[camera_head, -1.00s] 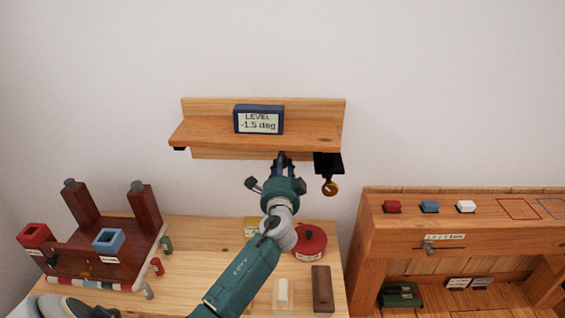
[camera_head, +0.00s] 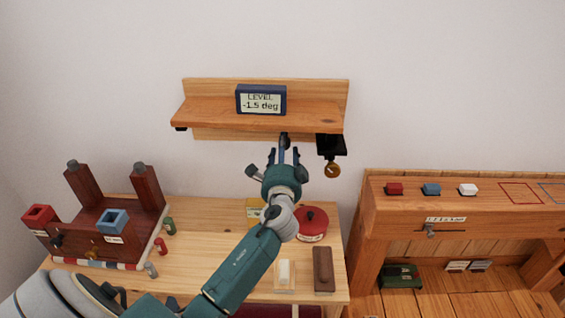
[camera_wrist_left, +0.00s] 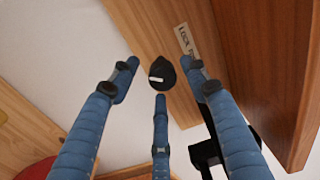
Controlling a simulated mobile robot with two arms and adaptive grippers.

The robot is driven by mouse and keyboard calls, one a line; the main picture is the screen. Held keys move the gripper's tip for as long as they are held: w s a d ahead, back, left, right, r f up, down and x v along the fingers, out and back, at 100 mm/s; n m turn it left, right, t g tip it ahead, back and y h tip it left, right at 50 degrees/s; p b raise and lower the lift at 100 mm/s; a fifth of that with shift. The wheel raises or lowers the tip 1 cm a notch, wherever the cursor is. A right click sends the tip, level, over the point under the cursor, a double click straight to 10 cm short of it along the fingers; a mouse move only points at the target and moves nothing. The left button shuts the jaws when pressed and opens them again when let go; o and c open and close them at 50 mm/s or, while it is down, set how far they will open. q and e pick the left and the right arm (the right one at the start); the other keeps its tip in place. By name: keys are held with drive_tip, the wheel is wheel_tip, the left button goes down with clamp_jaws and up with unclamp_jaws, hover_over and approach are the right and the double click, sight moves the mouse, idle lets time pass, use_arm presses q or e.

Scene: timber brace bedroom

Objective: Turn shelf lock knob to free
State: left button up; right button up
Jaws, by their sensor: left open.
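The shelf lock knob (camera_wrist_left: 162,76) is black with a white pointer mark and sits on the underside of the wooden wall shelf (camera_head: 300,112). A "LOCK" label (camera_wrist_left: 187,42), partly cut off by a finger, is beside it. The knob is hidden in the head view. My left gripper (camera_head: 284,152) is open below the shelf's front edge. In the left wrist view its blue fingers (camera_wrist_left: 164,88) are spread around the knob's sides, with the knob just beyond the fingertips. I see no clear contact. My right gripper is not in view.
A level display (camera_head: 261,100) on the shelf reads -1.5 deg. A black bracket with a brass knob (camera_head: 332,170) hangs right of the gripper. Below are a bench with a red round container (camera_head: 312,222) and a dark wooden stand (camera_head: 105,235). A wooden cabinet (camera_head: 450,215) stands right.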

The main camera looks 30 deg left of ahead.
use_arm(q)
drive_tip(key=v, duration=0.9)
drive_tip(key=shift+s, duration=0.35)
drive_tip(key=shift+f, duration=0.1)
